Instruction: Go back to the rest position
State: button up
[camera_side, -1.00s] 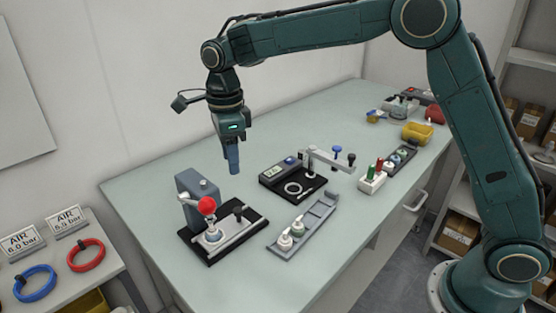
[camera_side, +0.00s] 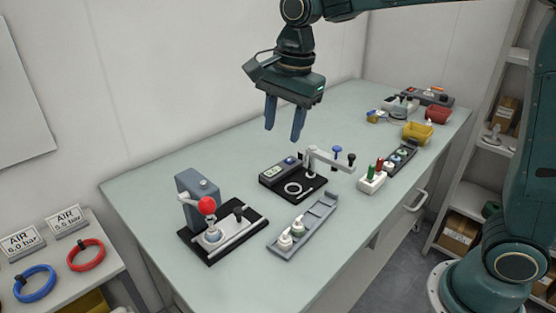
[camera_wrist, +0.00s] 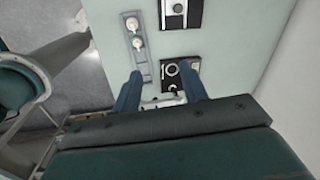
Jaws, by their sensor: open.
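My gripper (camera_side: 284,138) is open and empty, high above the green-grey table (camera_side: 150,190) in the side view. Its two blue fingers point down and stand apart. In the wrist view the fingers of my gripper (camera_wrist: 160,85) also show apart, with nothing between them but the bench far below. No part touches the gripper.
A press fixture with a red knob (camera_side: 207,205) stands at the front left. A black station with a lever arm (camera_side: 322,160) and a grey tray (camera_side: 318,212) with two white caps are near the middle. The air above is clear.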

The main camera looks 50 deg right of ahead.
jog(key=s+d+n+t, duration=0.2)
jog(key=s+d+n, duration=0.2)
jog(key=s+n, duration=0.4)
jog(key=s+d+f+n+t, duration=0.1)
jog(key=s+d+n, duration=0.3)
jog(key=s+n, duration=0.4)
jog(key=s, duration=0.7)
jog(key=shift+d+t, duration=0.15)
jog(key=shift+t, duration=0.25)
jog(key=shift+f, duration=0.1)
